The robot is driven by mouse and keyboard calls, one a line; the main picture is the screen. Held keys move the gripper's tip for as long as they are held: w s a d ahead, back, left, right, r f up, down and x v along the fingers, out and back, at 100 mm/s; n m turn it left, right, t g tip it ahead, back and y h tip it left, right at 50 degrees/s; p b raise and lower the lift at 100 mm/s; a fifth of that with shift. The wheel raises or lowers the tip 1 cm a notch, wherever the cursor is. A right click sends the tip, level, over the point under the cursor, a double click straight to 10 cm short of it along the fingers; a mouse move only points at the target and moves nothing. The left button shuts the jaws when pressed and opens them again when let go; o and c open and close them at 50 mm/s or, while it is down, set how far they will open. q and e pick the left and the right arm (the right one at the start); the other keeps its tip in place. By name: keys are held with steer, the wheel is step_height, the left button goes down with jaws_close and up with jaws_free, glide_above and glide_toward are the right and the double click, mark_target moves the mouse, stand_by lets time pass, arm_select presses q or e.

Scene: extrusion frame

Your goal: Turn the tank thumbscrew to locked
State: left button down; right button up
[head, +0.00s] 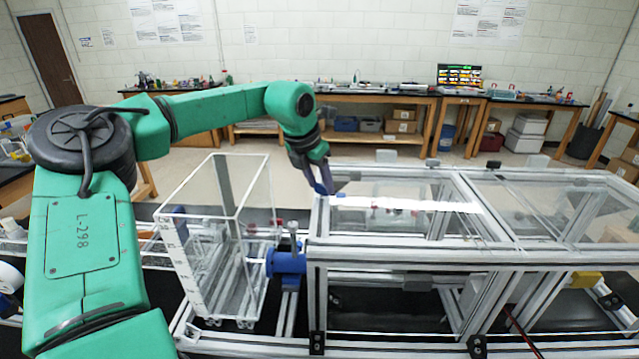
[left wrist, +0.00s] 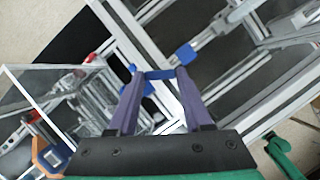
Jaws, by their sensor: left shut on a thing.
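My left gripper (head: 327,190) reaches down to the left end of the aluminium frame (head: 312,225), just right of the clear tank (head: 213,215). A second blue piece (left wrist: 186,54) sits on a rail just beyond the fingertips. My right gripper is not in view.
A blue cylindrical fitting (head: 288,262) with an upright grey post stands between tank and frame. Clear panels (head: 390,210) cover the frame to the right. Work benches (head: 380,100) line the far wall, with open floor in front.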

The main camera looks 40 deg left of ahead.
arm_select(q)
steer(key=m, duration=0.2)
steer(key=m+h, duration=0.1)
steer(key=m+h+p, duration=0.1)
steer(key=m, duration=0.1)
steer(key=shift+w+a+r+m, duration=0.1)
steer(key=shift+w+a+m, duration=0.05)
steer(key=shift+a+m, duration=0.15)
steer(key=m+g+h, duration=0.1)
steer(key=m, duration=0.1)
steer(key=m+h, duration=0.1)
steer(key=m, duration=0.2)
steer(key=shift+m+g, duration=0.3)
steer(key=shift+g, duration=0.1)
steer(key=shift+f, duration=0.2)
steer(key=c, duration=0.5)
jaws_free()
steer(key=shift+o, duration=0.9)
steer(key=shift+w, duration=0.15)
steer(key=shift+w+d, duration=0.15)
